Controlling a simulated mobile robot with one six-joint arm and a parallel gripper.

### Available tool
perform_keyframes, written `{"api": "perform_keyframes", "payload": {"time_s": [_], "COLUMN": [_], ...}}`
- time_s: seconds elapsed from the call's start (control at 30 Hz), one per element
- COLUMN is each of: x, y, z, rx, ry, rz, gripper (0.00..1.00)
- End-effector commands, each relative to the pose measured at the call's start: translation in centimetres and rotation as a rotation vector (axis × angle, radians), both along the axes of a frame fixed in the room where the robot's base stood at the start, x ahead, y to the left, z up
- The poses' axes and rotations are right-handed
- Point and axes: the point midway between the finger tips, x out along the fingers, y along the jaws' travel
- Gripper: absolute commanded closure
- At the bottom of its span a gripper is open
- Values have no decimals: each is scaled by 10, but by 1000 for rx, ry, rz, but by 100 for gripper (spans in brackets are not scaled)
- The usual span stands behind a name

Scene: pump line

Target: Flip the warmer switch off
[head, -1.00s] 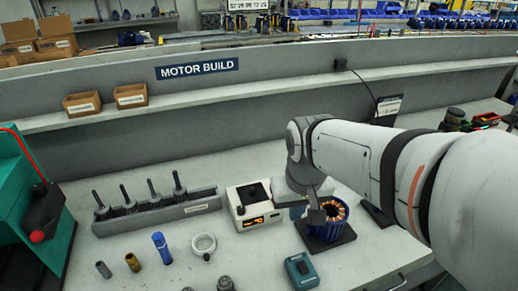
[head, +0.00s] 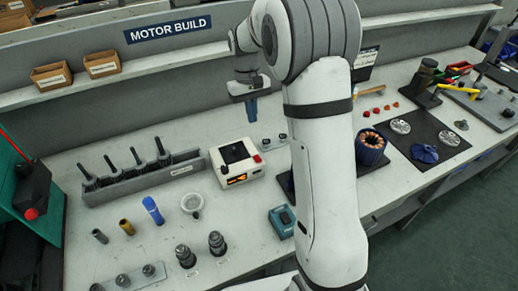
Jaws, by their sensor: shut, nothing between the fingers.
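The warmer (head: 236,170) is a white box with a black top plate, standing mid-bench in the head view. An orange display (head: 237,180) glows on its front face. A small red part (head: 257,158), which looks like the switch, sits at its right corner; its position is too small to tell. My gripper (head: 251,110) is shut and empty, pointing down above and behind the warmer, apart from it. None of the warmer is hidden by my arm.
A rack of dark shafts (head: 140,177) stands left of the warmer. A blue stator with copper windings (head: 370,148) stands right of my arm, which hides some bench.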

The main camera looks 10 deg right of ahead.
Motion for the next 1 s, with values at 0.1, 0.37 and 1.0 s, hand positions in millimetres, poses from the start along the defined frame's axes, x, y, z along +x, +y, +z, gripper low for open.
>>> {"api": "perform_keyframes", "payload": {"time_s": [0.1,0.37,1.0], "x": [0,-2,-25], "y": [0,0,-3], "z": [0,-9,-123], "rx": [0,0,0], "ry": [0,2,2], "rz": [0,0,1], "gripper": [100,100,100]}}
